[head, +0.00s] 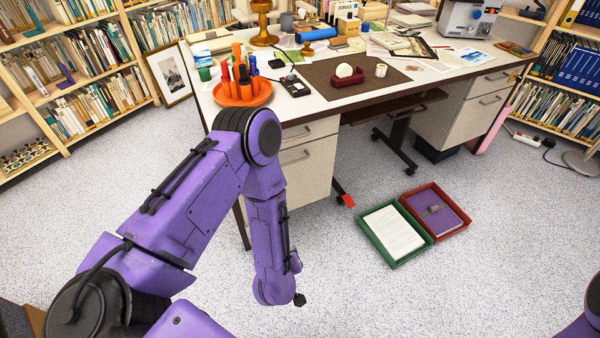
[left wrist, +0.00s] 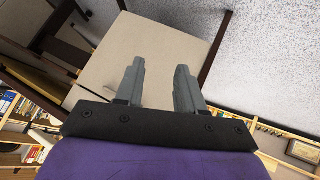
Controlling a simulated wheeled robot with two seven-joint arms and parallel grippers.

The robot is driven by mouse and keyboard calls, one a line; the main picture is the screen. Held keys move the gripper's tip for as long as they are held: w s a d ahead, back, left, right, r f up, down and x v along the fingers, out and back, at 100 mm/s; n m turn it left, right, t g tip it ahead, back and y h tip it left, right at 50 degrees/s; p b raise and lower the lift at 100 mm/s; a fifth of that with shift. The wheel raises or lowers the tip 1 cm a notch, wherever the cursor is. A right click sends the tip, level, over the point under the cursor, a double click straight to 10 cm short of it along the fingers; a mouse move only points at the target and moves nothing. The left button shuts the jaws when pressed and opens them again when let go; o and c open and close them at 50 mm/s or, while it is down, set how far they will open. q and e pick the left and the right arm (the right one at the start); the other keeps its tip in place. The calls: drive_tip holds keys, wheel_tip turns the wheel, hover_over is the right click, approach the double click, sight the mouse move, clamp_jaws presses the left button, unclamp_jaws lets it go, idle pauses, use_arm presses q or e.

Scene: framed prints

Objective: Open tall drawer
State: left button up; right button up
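The desk's left pedestal has a cream upper drawer (head: 312,129) and a taller cream drawer (head: 312,172) below it. Each has a handle, and both drawers look closed. My left arm covers the left part of these fronts. In the left wrist view my left gripper (left wrist: 158,68) has its two grey fingers apart with nothing between them. In the head view the left fingers cannot be made out. My right gripper is in neither view.
The right pedestal (head: 458,117) also has drawers. A green tray (head: 367,236) with papers and a red tray (head: 462,214) with a purple book lie on the floor. A dark chair base (head: 396,151) stands under the desk.

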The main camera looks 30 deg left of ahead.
use_arm(q)
drive_tip(key=w+d+f+n+t+y+b, duration=0.1)
drive_tip(key=w+f+n+t+y+b, duration=0.25)
drive_tip(key=w, duration=0.65)
drive_tip(key=n+g+y+b, duration=0.5)
drive_tip(key=n+y+b, duration=0.2)
drive_tip(key=n+b, duration=0.9)
approach(293, 162)
drive_tip(key=shift+t, duration=0.35)
drive_tip(key=x, duration=0.3)
drive_tip(key=b+x, duration=0.1)
drive_tip(key=x, duration=0.5)
drive_tip(key=shift+s+f, duration=0.2)
drive_tip(key=shift+f, duration=0.05)
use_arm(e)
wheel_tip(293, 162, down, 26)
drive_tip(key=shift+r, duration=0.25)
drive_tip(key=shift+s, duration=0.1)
use_arm(q)
clamp_jaws()
